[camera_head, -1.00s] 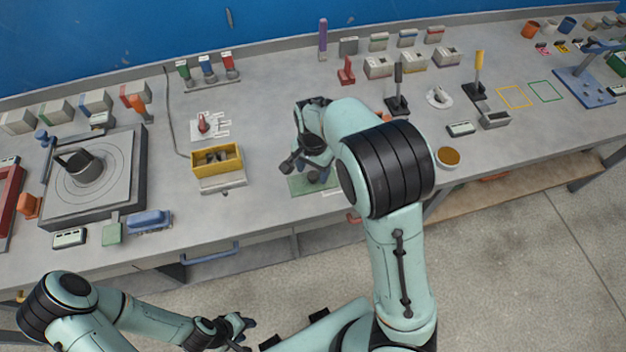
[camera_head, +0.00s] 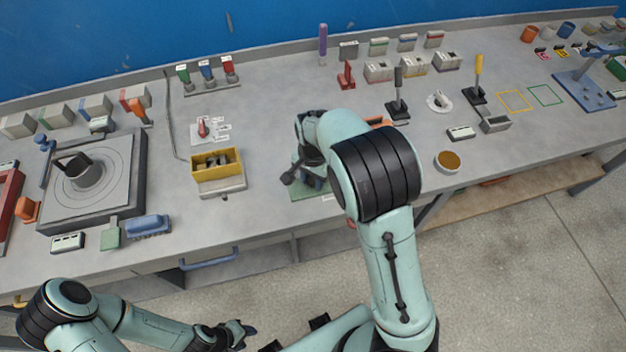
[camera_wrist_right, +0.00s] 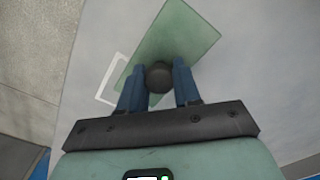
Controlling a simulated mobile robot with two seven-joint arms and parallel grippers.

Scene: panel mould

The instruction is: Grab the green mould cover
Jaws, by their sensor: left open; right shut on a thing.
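The green mould cover is a flat green rectangular plate with a dark round knob. In the right wrist view the green mould cover (camera_wrist_right: 182,42) lies between and beyond the blue fingers of my right gripper (camera_wrist_right: 159,80), which is shut on its knob. In the head view the green mould cover (camera_head: 302,192) is partly hidden under my right gripper (camera_head: 311,176) and arm, near the bench's front edge. I cannot tell whether the plate is lifted off the bench. My left gripper (camera_head: 243,333) is open and empty, low in front of the bench.
A yellow bin (camera_head: 217,163) stands left of the cover. A turntable with a dark cup (camera_head: 85,172) is further left. A bowl (camera_head: 447,162) stands near the front edge on the right. A white outline (camera_wrist_right: 110,80) is marked beside the cover. My right forearm hides some bench.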

